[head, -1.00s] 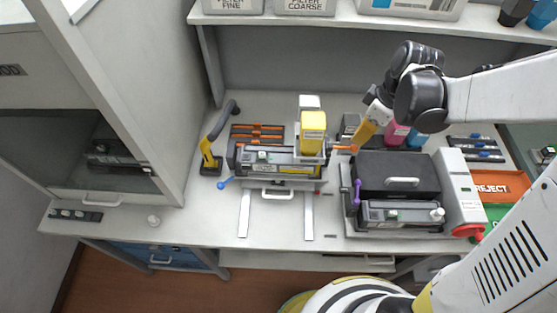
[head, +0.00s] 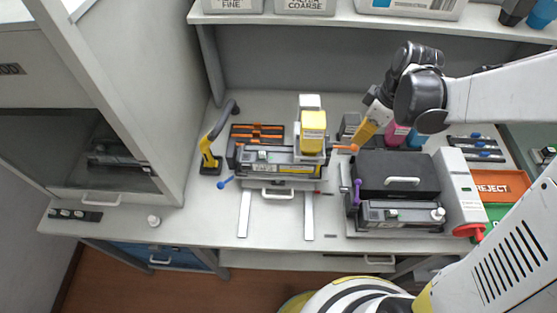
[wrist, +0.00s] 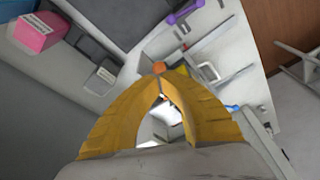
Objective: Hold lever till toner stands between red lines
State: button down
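The toner cartridge (head: 290,169) lies in a filling stand on the bench, dark with a label on its front. A yellow toner bottle (head: 313,135) stands upright above its right part. The lever (head: 354,148) sticks out to the right of the bottle and ends in an orange knob. My gripper (head: 359,142) reaches down to this knob from above right. In the wrist view, its yellow fingers meet at their tips, right at the orange knob (wrist: 159,67); they look shut and touching it, not wrapped around it. The toner level and red lines are too small to make out.
A dark box with a handle (head: 398,172) stands close to the right of the lever. Pink and blue bottles (head: 396,134) stand behind it.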

aim_at(356, 146)
jog(key=shift+d+b+x, duration=0.15)
jog(key=shift+b+x, duration=0.55)
jog(key=shift+x, duration=0.1)
jog(key=shift+d+b+x, duration=0.15)
jog(key=shift+b+x, duration=0.5)
jog(key=shift+x, duration=0.15)
jog(key=f+b, duration=0.1)
jog(key=s+f+b, duration=0.1)
jog(key=f+b, duration=0.1)
jog(key=shift+s+f, duration=0.1)
jog(key=shift+f, duration=0.1)
dwell(0.5)
jog(key=shift+w+d, duration=0.15)
jog(key=shift+w, duration=0.1)
jog(key=shift+s, duration=0.1)
dwell(0.4)
jog(key=shift+w+a+r, duration=0.15)
jog(key=shift+w+a, duration=0.05)
jog(key=shift+w, duration=0.1)
dwell(1.1)
dwell(1.8)
